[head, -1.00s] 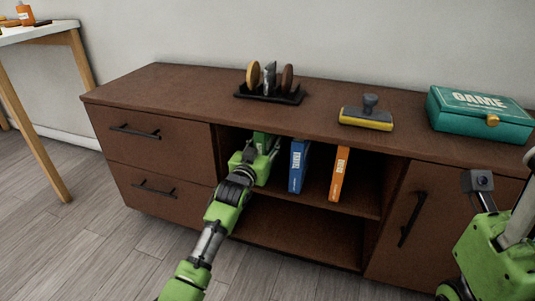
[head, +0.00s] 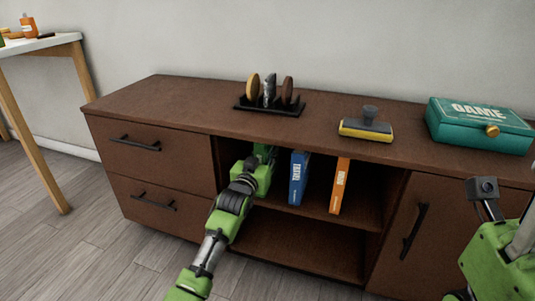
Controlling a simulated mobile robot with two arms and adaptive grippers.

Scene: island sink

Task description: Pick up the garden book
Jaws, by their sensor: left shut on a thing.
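A green book (head: 265,149), which I take to be the garden book, stands at the left end of the upper open shelf; my gripper hides most of it and no title can be read. My left gripper (head: 260,164) reaches into the shelf from the front and is shut on this book. A blue book (head: 298,178) and an orange book (head: 340,186) stand upright to its right, apart from each other. My right arm shows at the right edge, but its fingers are out of view.
The brown cabinet (head: 180,98) has drawers at left and a door at right. A dark rack with discs (head: 270,108), a yellow and grey stamp-like tool (head: 366,129) and a teal game box (head: 478,125) sit on top. The lower shelf (head: 300,250) looks empty.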

